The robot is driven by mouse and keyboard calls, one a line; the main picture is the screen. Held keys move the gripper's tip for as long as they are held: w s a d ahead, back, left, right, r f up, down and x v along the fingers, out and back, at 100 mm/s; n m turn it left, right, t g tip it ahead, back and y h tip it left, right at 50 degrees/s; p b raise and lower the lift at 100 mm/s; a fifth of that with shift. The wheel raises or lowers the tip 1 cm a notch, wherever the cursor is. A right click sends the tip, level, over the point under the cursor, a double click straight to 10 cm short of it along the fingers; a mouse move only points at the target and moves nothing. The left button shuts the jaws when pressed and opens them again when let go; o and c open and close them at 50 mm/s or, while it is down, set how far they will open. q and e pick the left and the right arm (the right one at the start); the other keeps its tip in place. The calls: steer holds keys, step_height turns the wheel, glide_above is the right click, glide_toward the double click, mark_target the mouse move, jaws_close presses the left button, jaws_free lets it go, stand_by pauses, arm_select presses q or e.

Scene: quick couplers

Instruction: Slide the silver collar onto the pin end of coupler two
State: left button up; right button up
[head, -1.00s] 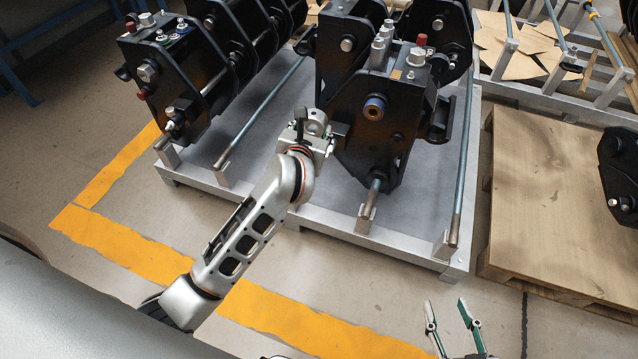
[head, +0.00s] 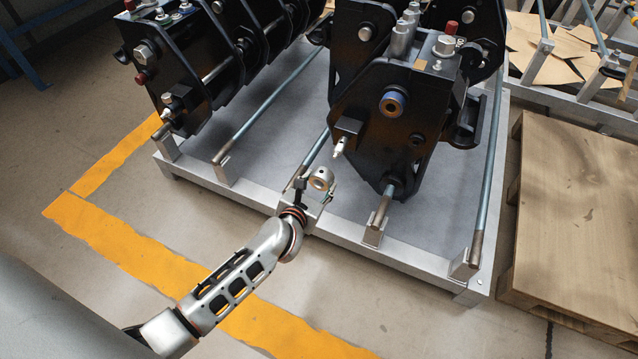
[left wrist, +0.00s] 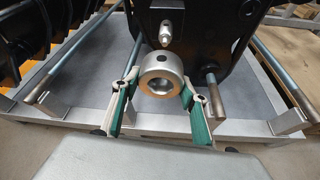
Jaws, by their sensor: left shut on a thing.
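My left gripper (head: 317,191) is shut on the silver collar (head: 321,178), a short ring with a small dark hole in its side. In the left wrist view the green-padded fingers grip the collar (left wrist: 161,77) from both sides, its bore facing the camera. A short silver pin with a narrow tip (head: 341,147) sticks out of a black block on the middle black coupler (head: 385,130). In the left wrist view the pin (left wrist: 166,32) shows just above the collar, apart from it. I cannot read a number on the coupler. My right gripper is not in view.
The couplers stand on a grey metal rack (head: 330,235) with steel rods and upright end brackets (head: 376,228). Another black coupler (head: 205,75) with a similar pin stands at the left. A wooden pallet (head: 570,220) lies at the right. Floor in front is clear.

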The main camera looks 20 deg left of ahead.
arm_select(q)
steer(key=shift+r, duration=0.1)
steer(key=w, duration=0.5)
steer(key=shift+w+d, duration=0.1)
steer(key=shift+w, duration=0.2)
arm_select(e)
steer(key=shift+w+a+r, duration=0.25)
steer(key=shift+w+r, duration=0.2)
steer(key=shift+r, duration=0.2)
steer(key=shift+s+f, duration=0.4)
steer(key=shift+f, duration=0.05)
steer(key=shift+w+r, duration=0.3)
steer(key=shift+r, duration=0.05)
